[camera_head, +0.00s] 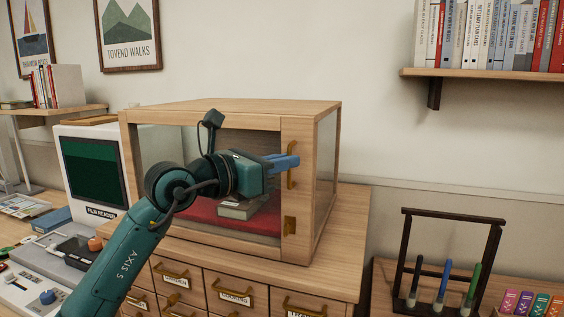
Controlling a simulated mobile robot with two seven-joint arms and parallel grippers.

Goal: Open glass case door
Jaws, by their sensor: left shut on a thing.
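The wooden display case (230,108) with glass panes stands on a drawer cabinet. Its front door looks shut, with a brass handle (291,178) and a brass latch plate (290,226) on the right-hand frame. Inside, a grey book (240,209) lies on red cloth (195,210). My left gripper (290,162) reaches across the front of the case, its blue fingers shut on the upper part of the brass handle. My left arm hides part of the glass and the door's left side. My right gripper is not in view.
The drawer cabinet (350,235) has several labelled drawers under the case. A film reader (92,168) stands close on the left. On the right are a dark rack (453,217) with coloured-handled tools and a wall shelf (490,74) of books. The space above the case is clear.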

